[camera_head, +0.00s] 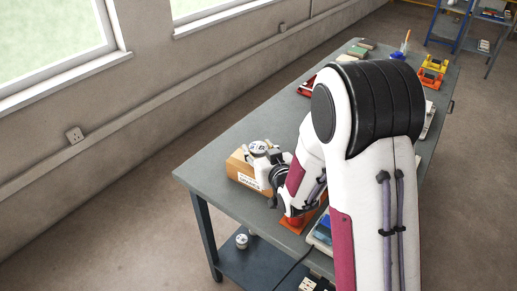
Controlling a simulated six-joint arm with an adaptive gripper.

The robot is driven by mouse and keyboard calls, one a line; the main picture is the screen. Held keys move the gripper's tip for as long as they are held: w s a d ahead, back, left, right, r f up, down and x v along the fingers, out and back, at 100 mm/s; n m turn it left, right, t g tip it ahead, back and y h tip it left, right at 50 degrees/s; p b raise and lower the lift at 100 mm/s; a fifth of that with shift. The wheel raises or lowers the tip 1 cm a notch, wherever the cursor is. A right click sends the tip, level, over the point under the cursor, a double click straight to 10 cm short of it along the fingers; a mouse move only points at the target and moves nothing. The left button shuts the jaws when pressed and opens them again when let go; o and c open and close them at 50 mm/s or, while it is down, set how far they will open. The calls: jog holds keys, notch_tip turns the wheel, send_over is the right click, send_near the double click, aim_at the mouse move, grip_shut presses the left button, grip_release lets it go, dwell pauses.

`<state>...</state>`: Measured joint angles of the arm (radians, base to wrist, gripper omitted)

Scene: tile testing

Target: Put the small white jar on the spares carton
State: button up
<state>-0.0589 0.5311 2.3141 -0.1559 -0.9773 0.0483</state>
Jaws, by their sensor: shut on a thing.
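The spares carton (237,168), a brown box with a white label on its side, stands near the left end of the grey workbench. The small white jar (258,147) shows at the carton's top right. My gripper (270,155) is shut on the jar, reaching in from the right. The dark fingers and wrist cover part of the jar and of the carton's right side. I cannot tell whether the jar's base touches the carton's top.
The grey workbench (232,130) has a bare stretch behind the carton. An orange bin (297,222) and a blue-and-white item (321,233) lie in front of my arm. A round white item (241,241) sits on the lower shelf. Red, green and yellow items stand farther back.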

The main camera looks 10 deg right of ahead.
aim_at(261, 151)
jog(key=shift+f, duration=0.1)
jog(key=o, duration=1.2)
jog(key=shift+s+d+r, duration=0.1)
jog(key=shift+s+r, duration=0.2)
jog(key=shift+s, duration=0.1)
jog(key=shift+v, duration=3.35)
jog(key=shift+r, duration=0.1)
